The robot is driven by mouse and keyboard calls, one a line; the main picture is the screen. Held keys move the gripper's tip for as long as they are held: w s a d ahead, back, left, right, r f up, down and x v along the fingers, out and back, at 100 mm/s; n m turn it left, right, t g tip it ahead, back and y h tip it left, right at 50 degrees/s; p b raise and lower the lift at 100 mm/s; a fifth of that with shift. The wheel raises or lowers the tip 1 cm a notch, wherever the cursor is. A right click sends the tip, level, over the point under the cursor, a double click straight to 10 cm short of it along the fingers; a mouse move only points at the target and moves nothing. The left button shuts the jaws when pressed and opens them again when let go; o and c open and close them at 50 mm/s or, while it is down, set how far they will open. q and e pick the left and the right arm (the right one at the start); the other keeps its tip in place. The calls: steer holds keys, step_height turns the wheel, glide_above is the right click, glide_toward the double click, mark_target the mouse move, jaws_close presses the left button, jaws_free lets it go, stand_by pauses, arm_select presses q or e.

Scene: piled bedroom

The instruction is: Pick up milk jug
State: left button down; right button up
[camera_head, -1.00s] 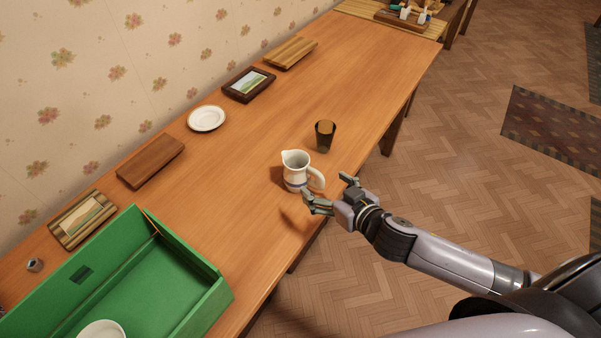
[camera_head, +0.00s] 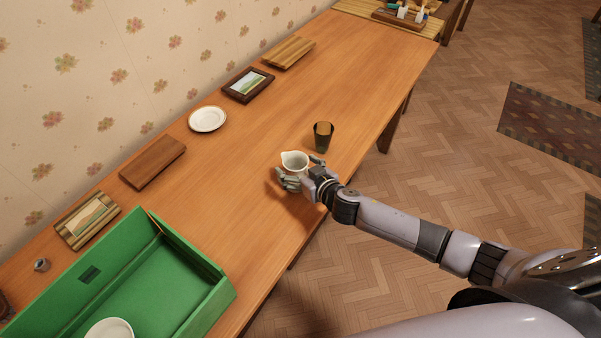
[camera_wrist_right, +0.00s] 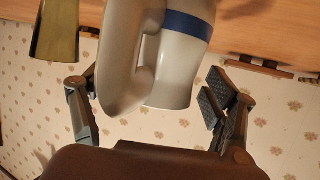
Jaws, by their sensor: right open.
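The milk jug (camera_head: 295,161) is white and stands on the wooden table near its front edge. My right gripper (camera_head: 301,172) is at the jug, its fingers open on either side of it and hiding the lower body in the head view. In the right wrist view the jug (camera_wrist_right: 183,55), with a blue band, and its handle (camera_wrist_right: 122,65) lie between the two open fingers of the gripper (camera_wrist_right: 150,105). I cannot tell whether either finger touches the jug. My left gripper is not in view.
A dark glass (camera_head: 323,137) stands close behind the jug; it also shows in the wrist view (camera_wrist_right: 56,30). A green box (camera_head: 190,262) holds a white dish (camera_head: 110,328). A white plate (camera_head: 207,119), a framed picture (camera_head: 248,85) and wooden boards (camera_head: 153,163) lie along the wall.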

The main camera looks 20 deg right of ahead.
steer(key=shift+w+f, duration=0.15)
steer(key=shift+w, duration=0.1)
steer(key=shift+s, duration=0.1)
steer(key=c, duration=1.9)
